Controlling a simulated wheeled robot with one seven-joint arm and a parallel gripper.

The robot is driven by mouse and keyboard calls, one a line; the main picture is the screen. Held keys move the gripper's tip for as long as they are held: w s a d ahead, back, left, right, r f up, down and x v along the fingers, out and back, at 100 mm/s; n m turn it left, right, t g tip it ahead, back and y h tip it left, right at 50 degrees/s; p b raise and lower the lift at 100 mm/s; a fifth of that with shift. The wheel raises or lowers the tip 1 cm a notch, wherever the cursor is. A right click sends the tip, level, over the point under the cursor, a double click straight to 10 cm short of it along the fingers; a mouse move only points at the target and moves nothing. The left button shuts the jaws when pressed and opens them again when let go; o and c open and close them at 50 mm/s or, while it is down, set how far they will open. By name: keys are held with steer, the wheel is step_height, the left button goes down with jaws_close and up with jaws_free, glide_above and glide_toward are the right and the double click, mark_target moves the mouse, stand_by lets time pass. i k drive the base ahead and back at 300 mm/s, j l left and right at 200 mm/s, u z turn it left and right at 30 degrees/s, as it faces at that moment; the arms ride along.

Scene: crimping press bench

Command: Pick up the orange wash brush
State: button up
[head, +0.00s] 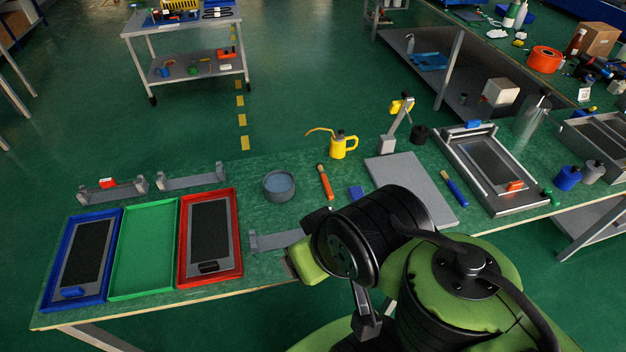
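My arm fills the lower right of the picture. Grey and black parts at my gripper (372,315) show low beneath the arm, in front of and apart from the brush. Its fingers are not clear, so I cannot tell whether it is open.
A yellow oil can (343,146) stands behind the brush. A flat grey plate (412,188) lies to the right, with a blue-handled tool (453,188) beyond it. Blue, green (145,252) and red trays lie left. A grey bracket (275,240) is near the front edge.

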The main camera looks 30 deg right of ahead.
mark_target(330, 194)
steer(key=z, duration=0.9)
steer(key=l+u, duration=0.2)
steer(key=u, duration=0.2)
steer(key=l+u, duration=0.2)
steer(key=u, duration=0.2)
steer(key=l+u, duration=0.2)
steer(key=u, duration=0.2)
steer(key=l+u, duration=0.2)
steer(key=u, duration=0.2)
steer(key=l+u, duration=0.2)
steer(key=u, duration=0.2)
